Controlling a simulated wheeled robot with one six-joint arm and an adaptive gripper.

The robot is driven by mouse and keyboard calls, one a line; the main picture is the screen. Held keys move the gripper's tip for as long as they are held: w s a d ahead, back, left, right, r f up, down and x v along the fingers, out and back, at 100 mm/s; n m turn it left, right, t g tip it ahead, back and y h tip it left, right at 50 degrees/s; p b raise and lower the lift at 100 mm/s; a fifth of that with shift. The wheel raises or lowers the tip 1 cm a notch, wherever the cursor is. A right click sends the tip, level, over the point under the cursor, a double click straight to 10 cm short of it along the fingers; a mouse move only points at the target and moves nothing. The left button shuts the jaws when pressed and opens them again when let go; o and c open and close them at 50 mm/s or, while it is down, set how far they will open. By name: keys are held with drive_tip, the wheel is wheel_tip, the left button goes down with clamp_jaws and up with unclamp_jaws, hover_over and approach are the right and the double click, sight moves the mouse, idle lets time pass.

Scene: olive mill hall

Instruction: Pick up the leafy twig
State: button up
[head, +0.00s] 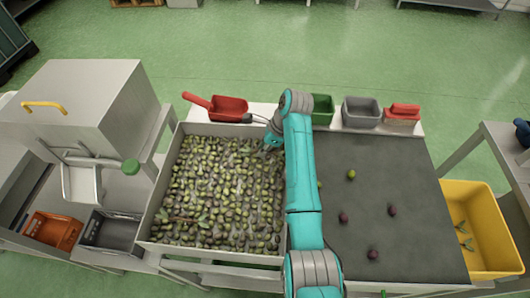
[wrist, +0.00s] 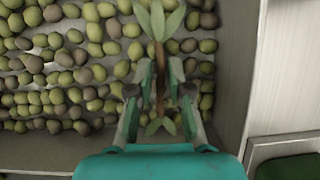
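The leafy twig (wrist: 159,53) shows in the wrist view, with a brown stem and green leaves at its top and bottom ends. My gripper (wrist: 161,75) has one finger on each side of the stem, with a narrow gap between the finger pads and the stem. In the head view my gripper (head: 272,143) is low over the upper right part of the olive bin (head: 155,215), close to the olives. My arm hides part of the bin's right edge there. Another twig (head: 182,219) lies on the olives at the lower left.
A dark mat (head: 400,240) right of the bin has several scattered olives. A yellow crate (head: 502,255) at the far right holds twigs.

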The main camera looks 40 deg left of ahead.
clamp_jaws()
drive_tip(key=shift+r, duration=0.15)
